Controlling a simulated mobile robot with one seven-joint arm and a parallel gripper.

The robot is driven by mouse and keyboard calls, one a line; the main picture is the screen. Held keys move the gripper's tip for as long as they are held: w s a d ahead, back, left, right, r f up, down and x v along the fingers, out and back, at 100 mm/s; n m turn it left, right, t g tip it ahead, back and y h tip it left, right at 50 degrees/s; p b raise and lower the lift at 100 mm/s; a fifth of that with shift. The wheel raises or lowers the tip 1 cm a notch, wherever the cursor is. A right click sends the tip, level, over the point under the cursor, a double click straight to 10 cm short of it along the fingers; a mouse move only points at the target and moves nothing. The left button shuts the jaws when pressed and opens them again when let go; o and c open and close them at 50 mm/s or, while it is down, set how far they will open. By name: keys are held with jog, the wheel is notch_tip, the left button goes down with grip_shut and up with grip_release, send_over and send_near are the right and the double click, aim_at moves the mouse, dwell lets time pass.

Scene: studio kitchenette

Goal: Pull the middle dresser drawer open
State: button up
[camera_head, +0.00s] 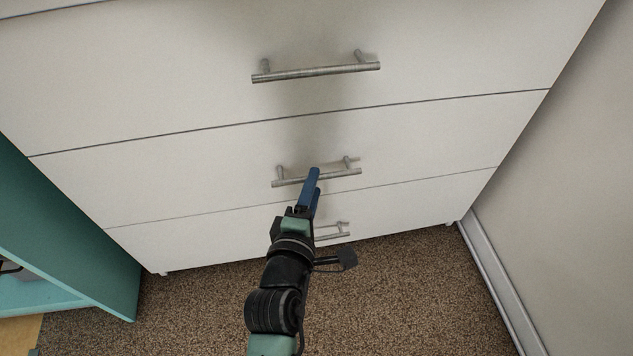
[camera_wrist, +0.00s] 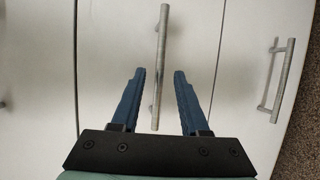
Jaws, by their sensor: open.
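The white middle dresser drawer (camera_head: 180,178) is shut, its front flush with the drawers above and below. Its silver bar handle (camera_head: 288,182) runs across the front. My gripper (camera_head: 315,182) reaches up from below, and its blue fingers overlap the handle's middle. In the wrist view, the middle handle (camera_wrist: 162,40) appears upright between the two open fingers of my gripper (camera_wrist: 160,76), with a gap on each side. The fingers do not grip it. I cannot tell how deep the bar sits between them.
The top drawer handle (camera_head: 315,72) is above. The bottom drawer handle (camera_head: 334,236) is below, partly hidden by my arm. A teal shelf unit (camera_head: 65,240) stands at the left and a wall (camera_head: 560,190) at the right. Brown carpet (camera_head: 400,300) lies clear in front.

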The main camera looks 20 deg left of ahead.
jog(key=shift+b+x, duration=0.6)
jog(key=shift+x, duration=1.05)
jog(key=shift+c, duration=0.2)
grip_shut()
